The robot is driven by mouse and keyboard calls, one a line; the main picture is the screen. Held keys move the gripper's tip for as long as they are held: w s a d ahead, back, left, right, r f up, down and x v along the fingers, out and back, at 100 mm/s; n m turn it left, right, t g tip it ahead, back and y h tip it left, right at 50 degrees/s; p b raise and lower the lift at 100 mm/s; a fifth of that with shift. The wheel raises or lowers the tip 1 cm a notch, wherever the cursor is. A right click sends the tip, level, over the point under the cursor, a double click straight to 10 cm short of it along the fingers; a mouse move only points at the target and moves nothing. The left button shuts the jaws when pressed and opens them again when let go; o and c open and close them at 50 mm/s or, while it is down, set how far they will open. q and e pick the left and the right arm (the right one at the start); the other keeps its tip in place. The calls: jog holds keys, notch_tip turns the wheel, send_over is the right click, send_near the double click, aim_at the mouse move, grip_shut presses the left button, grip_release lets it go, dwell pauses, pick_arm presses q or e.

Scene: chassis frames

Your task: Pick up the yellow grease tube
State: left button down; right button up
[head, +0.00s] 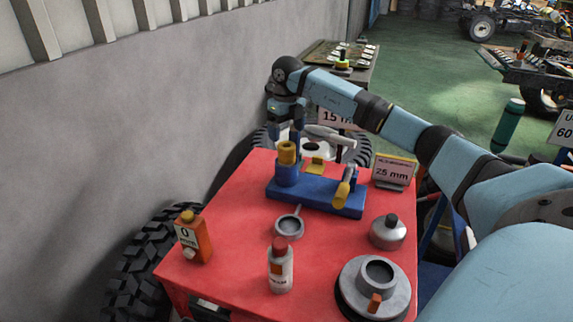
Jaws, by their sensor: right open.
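A yellow cylinder (287,152), which looks like the yellow grease tube, stands upright in the left cup of a blue holder (315,198) on the red table. Its lower part is hidden in the cup. A second yellow piece (342,193) leans at the right end of the holder; I cannot tell exactly what it is. My right gripper (285,131) points down just above the upright yellow cylinder, open and with nothing between its fingers. I cannot tell whether the fingertips touch it. My left gripper is out of view.
On the red table (236,237) stand an orange bottle (194,240), a white bottle with a red cap (280,270), a small grey cup (289,226), a grey lidded pot (387,232), a round grey part (377,285) and a 25 mm sign (394,172). A grey wall (130,120) rises at left.

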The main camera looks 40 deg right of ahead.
aim_at(287, 152)
notch_tip(287, 152, down, 8)
jog(key=shift+s+f, duration=0.1)
jog(key=c, duration=1.1)
jog(key=shift+r, duration=0.2)
jog(key=shift+c, duration=0.2)
